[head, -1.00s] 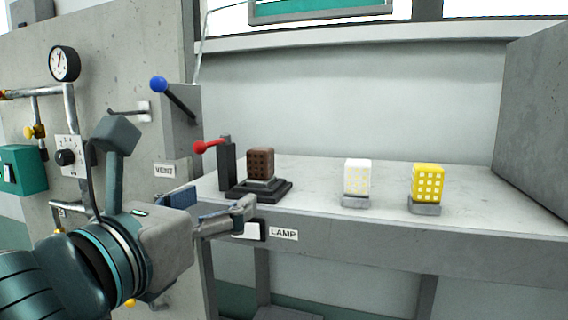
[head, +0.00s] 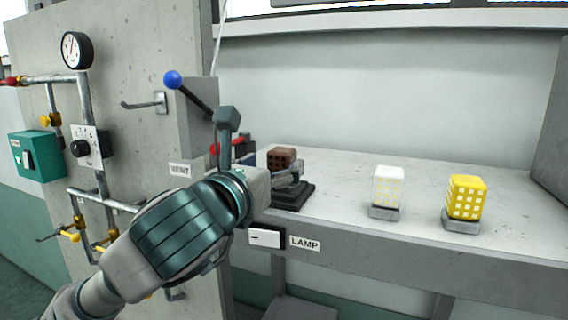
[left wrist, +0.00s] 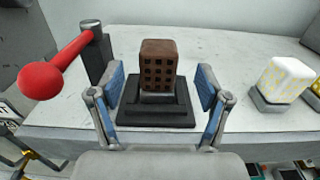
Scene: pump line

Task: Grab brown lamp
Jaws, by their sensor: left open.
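The brown lamp (head: 281,157) is a small block with a grid of square holes, standing upright on a dark stepped base (head: 293,196) at the left end of the bench. In the left wrist view the brown lamp (left wrist: 158,66) stands ahead, between the two blue-padded fingers. My left gripper (left wrist: 161,92) is open, with a gap on each side of the lamp, and appears just short of it. In the head view my left gripper (head: 270,172) partly hides the lamp and its base. My right gripper is not in view.
A lever with a red ball (left wrist: 42,80) stands close left of the lamp. A white lamp (head: 388,186) and a yellow lamp (head: 467,197) stand on the grey bench (head: 345,220) to the right. A blue-knobbed lever (head: 173,80) rises above the VENT label.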

